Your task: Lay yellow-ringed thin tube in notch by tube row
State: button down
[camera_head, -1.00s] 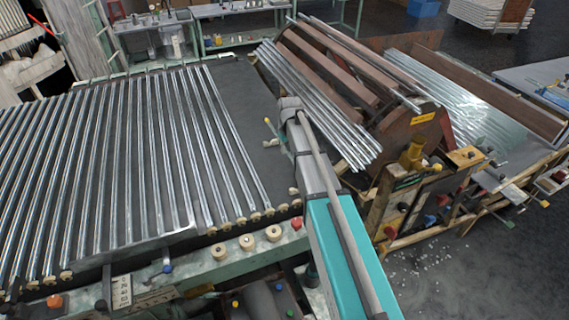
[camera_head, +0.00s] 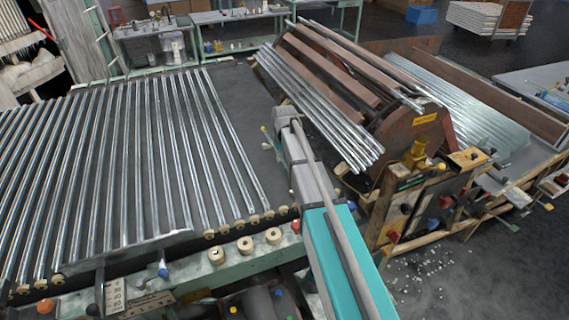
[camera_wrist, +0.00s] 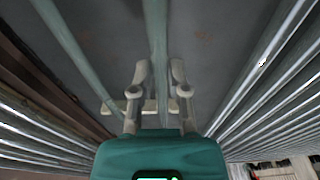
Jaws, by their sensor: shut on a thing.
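My gripper (camera_wrist: 160,74) has its two grey fingers closed around a thin grey-green tube (camera_wrist: 157,35) in the wrist view. The tube runs from the top edge down between the fingers. No yellow ring can be made out on it. In the head view my gripper is hidden behind my wrist, over the dark bench top right of the tube row (camera_head: 130,160). The row of shiny tubes lies side by side on the bench, and tubes also show at the right of the wrist view (camera_wrist: 265,75). I cannot make out the notch.
A drum-like rack (camera_head: 400,120) carrying metal tubes stands right of my arm. Beige knobs (camera_head: 245,245) line the bench's front edge. A strip of dark bench top (camera_head: 245,105) is bare between row and rack. In the wrist view another grey-green bar (camera_wrist: 70,40) lies to the left.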

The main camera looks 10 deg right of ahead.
aim_at(284, 161)
jog(key=shift+f+b, duration=0.55)
jog(key=shift+f, duration=0.3)
jog(key=shift+f+b, duration=0.45)
jog(key=c, duration=0.6)
grip_release()
jog(key=shift+r, duration=0.15)
jog(key=r+p, duration=0.4)
jog(key=s+r+p, duration=0.1)
jog(key=r+p, duration=0.7)
jog(key=p, duration=0.1)
jog(key=shift+s+d+r, duration=0.15)
jog(key=shift+s+r, duration=0.05)
jog(key=shift+r, duration=0.1)
jog(key=shift+s, duration=0.1)
